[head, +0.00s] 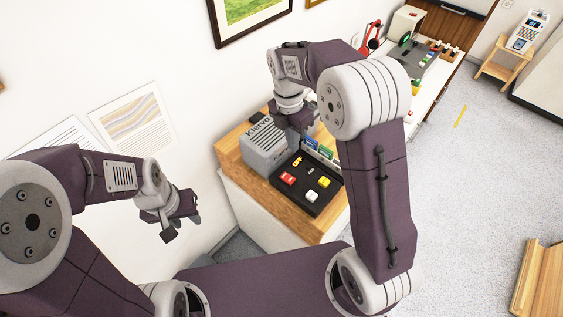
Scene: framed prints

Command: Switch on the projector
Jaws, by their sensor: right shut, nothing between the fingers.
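A grey box with dark lettering and a slatted side (262,145), which looks like the projector, stands on a wood-topped cabinet (232,150). In front of it lies a black control panel (300,203) with a red button (288,178), a yellow button (324,182) and pale buttons (311,196). A yellow "OFF" label shows near its back edge. My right gripper (296,148) is shut and empty, pointing down by the box, above the panel's back edge. Whether it touches anything is unclear. My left gripper (182,230) is open and empty, left of the cabinet.
Small coloured cards (318,149) stand behind the panel, partly hidden by my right arm. Further back, another counter holds a grey device (412,55) and a red item (372,38). A wooden stand (503,68) is at the far right. Grey floor (480,170) is open on the right.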

